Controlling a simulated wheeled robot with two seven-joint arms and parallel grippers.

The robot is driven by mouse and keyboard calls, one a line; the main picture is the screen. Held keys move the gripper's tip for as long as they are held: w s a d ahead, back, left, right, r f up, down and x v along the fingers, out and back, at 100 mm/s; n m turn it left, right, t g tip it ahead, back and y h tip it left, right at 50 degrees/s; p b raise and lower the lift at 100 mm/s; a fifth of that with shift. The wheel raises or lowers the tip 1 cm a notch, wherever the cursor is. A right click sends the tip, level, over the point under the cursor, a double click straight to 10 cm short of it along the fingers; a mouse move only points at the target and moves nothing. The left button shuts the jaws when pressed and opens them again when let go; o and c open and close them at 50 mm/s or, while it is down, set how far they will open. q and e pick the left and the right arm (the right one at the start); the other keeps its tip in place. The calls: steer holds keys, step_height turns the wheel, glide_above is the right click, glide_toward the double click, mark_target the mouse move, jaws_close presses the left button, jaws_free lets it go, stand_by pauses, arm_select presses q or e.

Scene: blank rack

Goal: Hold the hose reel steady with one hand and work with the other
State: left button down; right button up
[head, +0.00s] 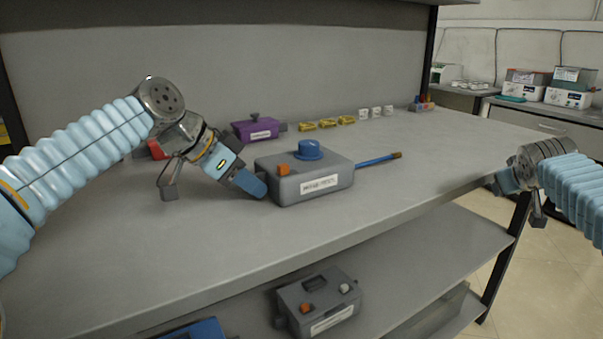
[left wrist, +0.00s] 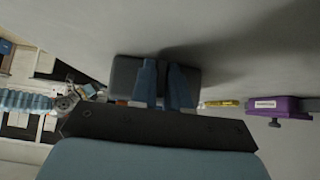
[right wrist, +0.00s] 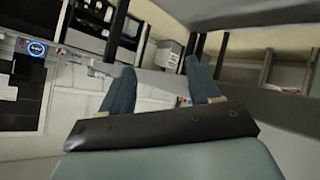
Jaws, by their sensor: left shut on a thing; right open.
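The hose reel (head: 318,182) is a grey box on the tabletop, with a blue knob (head: 309,150) on top, an orange block, a white label and a blue hose (head: 376,160) with a brown tip out to the right. My left gripper (head: 258,186) is shut on the left end of the reel. In the left wrist view the reel's grey body (left wrist: 124,75) lies at the two close fingers; the exact contact is hidden. My right gripper (right wrist: 160,72) is open and empty, off to the right beyond the table's edge.
A purple box (head: 255,129), several yellow pieces (head: 325,123) and white pieces (head: 376,112) stand along the back. A red thing (head: 157,149) is partly behind my left arm. Another grey box (head: 320,302) sits on the lower shelf. The tabletop right of the hose is clear.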

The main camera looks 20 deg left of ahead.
steer(key=s+a+r+t+y, duration=0.1)
steer(key=a+r, duration=0.1)
steer(key=r, duration=0.3)
steer(key=s+a+r, duration=0.2)
steer(key=a+r, duration=0.1)
steer(key=r, duration=0.1)
steer(key=n+g+y, duration=0.4)
steer(key=n+y, duration=0.1)
steer(key=y, duration=0.4)
glide_toward(309, 142)
steer(key=shift+w+a, duration=0.4)
steer(key=shift+w, duration=0.35)
steer(key=shift+s+a, duration=0.15)
steer(key=shift+a, duration=0.15)
steer(key=shift+a+f, duration=0.2)
steer(key=shift+f, duration=0.05)
steer(key=x, duration=0.7)
steer(key=shift+w+f, duration=0.15)
steer(key=shift+w, duration=0.05)
